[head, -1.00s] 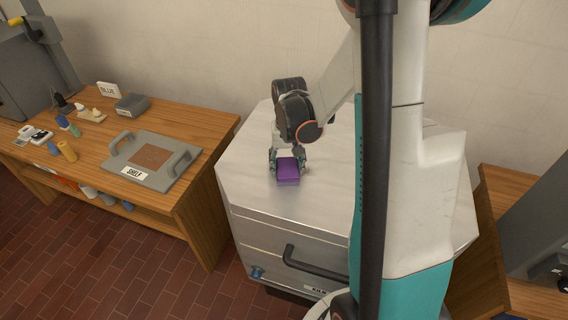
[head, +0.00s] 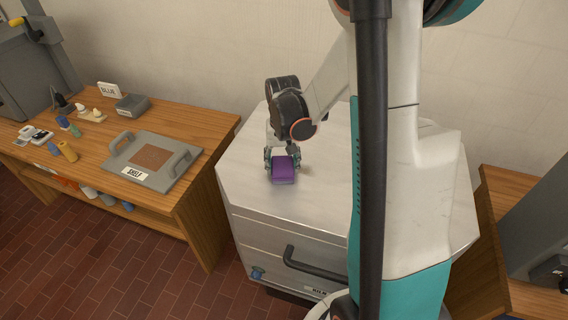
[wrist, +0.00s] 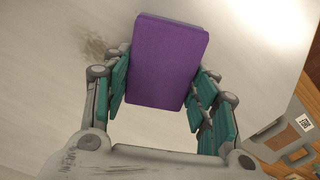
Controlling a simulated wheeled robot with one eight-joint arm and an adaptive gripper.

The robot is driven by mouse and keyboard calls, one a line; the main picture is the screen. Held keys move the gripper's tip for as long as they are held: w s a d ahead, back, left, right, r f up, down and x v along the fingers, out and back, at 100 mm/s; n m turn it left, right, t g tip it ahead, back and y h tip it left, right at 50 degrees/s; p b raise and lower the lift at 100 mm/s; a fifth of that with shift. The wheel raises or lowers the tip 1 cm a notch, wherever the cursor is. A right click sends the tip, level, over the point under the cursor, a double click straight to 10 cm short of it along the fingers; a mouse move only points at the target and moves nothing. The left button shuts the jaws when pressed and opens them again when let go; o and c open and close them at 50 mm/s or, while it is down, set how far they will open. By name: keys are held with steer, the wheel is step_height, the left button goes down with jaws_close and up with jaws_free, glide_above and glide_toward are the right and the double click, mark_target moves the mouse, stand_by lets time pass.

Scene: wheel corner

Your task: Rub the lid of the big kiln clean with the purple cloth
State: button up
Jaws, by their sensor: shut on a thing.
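The big kiln (head: 318,206) stands in the middle of the head view, its pale metal lid (head: 245,152) facing up. My gripper (head: 281,160) is over the left part of the lid, pointing down. It is shut on the purple cloth (head: 285,173), a thick block-like pad. In the wrist view the cloth (wrist: 166,60) sits between the teal finger pads, low over the lid or touching it; I cannot tell which. A brownish smudge (wrist: 95,47) shows on the lid left of the cloth in the wrist view. My arm hides the lid's right part in the head view.
A wooden bench (head: 215,122) stands left of the kiln, with a grey tray (head: 120,165) labelled SHELF, a grey box (head: 132,105) and small coloured pieces. The kiln's dark handle (head: 315,268) juts from its front. A wall is behind.

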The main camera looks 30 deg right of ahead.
steer(key=shift+s, duration=0.1)
steer(key=shift+s+d+f, duration=0.2)
steer(key=shift+s+d, duration=0.25)
steer(key=shift+s, duration=0.25)
steer(key=shift+w+b, duration=0.15)
steer(key=shift+b, duration=0.15)
steer(key=shift+w+a+r, duration=0.1)
steer(key=shift+w+a, duration=0.3)
steer(key=shift+w, duration=0.2)
steer(key=shift+r, duration=0.1)
steer(key=shift+r+p, duration=0.45)
steer(key=shift+r, duration=0.2)
